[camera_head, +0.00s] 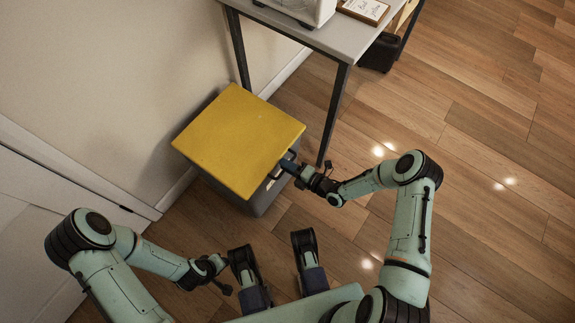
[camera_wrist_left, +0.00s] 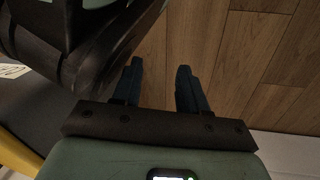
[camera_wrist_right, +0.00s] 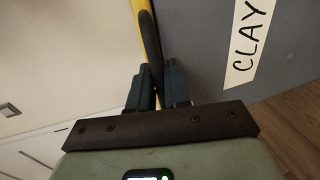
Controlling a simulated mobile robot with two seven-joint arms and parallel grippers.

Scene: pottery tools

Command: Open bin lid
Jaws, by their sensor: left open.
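The bin (camera_head: 262,200) is a grey box on the floor against the wall. Its square yellow lid (camera_head: 238,140) lies across the top, and I cannot tell whether there is any gap under it. My right gripper (camera_head: 290,168) is at the lid's right edge. In the right wrist view its fingers (camera_wrist_right: 158,88) close around a dark bar along the yellow edge, beside the grey side with a "CLAY" label (camera_wrist_right: 246,40). My left gripper (camera_head: 226,288) is low in front of the bin, apart from it. In the left wrist view its fingers (camera_wrist_left: 158,88) are open and empty.
A grey table (camera_head: 345,30) with dark legs stands just behind and right of the bin, one leg close to my right gripper. A framed sign (camera_head: 363,9) lies on it. The wall is close on the left. The wooden floor at right is clear.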

